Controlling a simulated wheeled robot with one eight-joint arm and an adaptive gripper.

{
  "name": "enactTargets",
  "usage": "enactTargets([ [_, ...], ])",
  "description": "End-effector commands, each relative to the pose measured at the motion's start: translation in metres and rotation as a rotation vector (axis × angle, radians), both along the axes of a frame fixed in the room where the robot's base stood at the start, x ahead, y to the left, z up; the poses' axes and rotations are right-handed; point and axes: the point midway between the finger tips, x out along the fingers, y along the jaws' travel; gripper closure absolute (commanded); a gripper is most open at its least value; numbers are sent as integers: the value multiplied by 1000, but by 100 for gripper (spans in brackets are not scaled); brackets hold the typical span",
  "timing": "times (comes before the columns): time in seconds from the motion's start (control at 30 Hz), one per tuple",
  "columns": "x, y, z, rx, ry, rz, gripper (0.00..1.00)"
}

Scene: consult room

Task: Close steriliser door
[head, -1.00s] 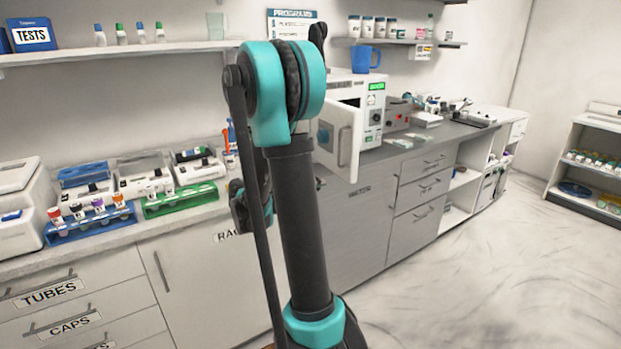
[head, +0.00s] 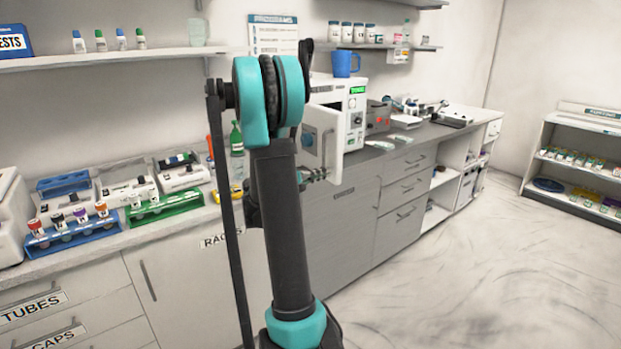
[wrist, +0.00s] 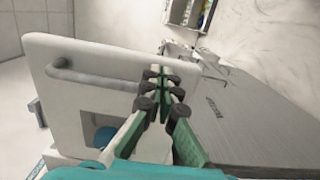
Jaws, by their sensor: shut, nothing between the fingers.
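The steriliser (head: 354,108) is a white box on the worktop with a green display. Its door (head: 337,150) stands open, swung out towards me. The door's face has a grey bar handle and a round blue patch. In the wrist view the door (wrist: 95,60) fills the left half, with its handle (wrist: 90,78) across it. My gripper (head: 322,174) shows at the door's lower edge in the head view, partly hidden by my arm. In the wrist view my gripper (wrist: 161,74) is shut and empty, overlapping the door's right part. I cannot tell whether it touches the door.
A blue mug (head: 345,63) stands on top of the steriliser. Small devices (head: 378,117) sit on the worktop to its right. A green bottle (head: 236,140) and tube racks (head: 165,206) stand on the left worktop. Drawers (head: 405,190) lie below. The floor at right is clear.

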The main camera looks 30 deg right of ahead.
Motion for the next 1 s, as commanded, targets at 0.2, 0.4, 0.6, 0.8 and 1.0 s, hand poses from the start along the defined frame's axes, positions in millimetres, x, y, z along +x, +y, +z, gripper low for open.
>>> enactTargets([
  [0.2, 0, -17, 0, 0, 0, -1, 100],
  [0.4, 0, -19, 0, 0, 0, -1, 100],
  [0.6, 0, -19, 0, 0, 0, 0, 100],
  [0.8, -2, -27, 0, 0, 0, 23, 100],
  [1.0, -6, -51, 0, 0, 0, 102, 100],
])
